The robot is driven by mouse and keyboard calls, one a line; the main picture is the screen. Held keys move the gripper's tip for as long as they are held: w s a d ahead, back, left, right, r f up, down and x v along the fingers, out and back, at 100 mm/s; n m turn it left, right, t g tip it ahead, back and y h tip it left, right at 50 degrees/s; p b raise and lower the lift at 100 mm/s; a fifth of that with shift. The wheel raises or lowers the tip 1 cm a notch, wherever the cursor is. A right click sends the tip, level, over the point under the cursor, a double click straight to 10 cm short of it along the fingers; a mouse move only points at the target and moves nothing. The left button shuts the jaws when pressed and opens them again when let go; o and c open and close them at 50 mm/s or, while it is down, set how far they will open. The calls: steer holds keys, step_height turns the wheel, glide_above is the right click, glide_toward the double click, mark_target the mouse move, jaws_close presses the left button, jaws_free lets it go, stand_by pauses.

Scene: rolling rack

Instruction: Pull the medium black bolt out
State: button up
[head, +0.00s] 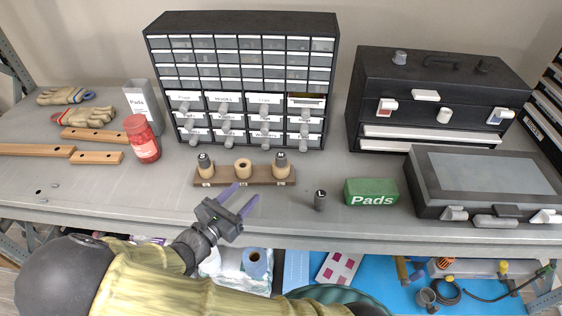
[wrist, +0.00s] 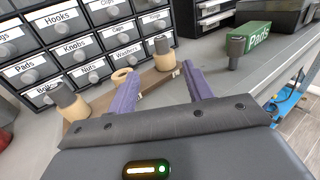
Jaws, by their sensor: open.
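A wooden block (head: 230,180) on the shelf carries three round wooden sockets. Dark bolts sit upright in the left socket (head: 205,158) and the right socket (head: 280,158). The middle socket (head: 242,167) is empty. A third dark bolt (head: 320,200) stands alone to the right. Their top letters are too small for me to tell surely which is the medium one. My gripper (head: 244,195) is open and empty, just in front of the block. In the wrist view the right bolt (wrist: 162,43) shows beyond and between the purple fingers (wrist: 160,78); the left bolt (wrist: 64,94) is outside them.
A drawer cabinet (head: 153,75) stands behind the block. A green Pads box (head: 371,191) and a dark case (head: 425,190) lie to the right. A red jar (head: 141,138) and wooden bars (head: 96,157) are at left.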

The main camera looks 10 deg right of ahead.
mark_target(278, 158)
steer(key=shift+d, duration=0.1)
steer(key=p+x, duration=0.3)
steer(key=x, duration=0.9)
steer(key=shift+p, duration=0.3)
steer(key=shift+w+d+r+p, duration=0.15)
steer(key=shift+w+d+p, duration=0.15)
steer(key=shift+d+p, duration=0.1)
steer(key=p+x, duration=0.1)
steer(key=x, duration=0.2)
steer(key=shift+w+d+p, duration=0.15)
steer(key=shift+w+p, duration=0.05)
steer(key=shift+p, duration=0.2)
steer(key=shift+w+d, duration=0.3)
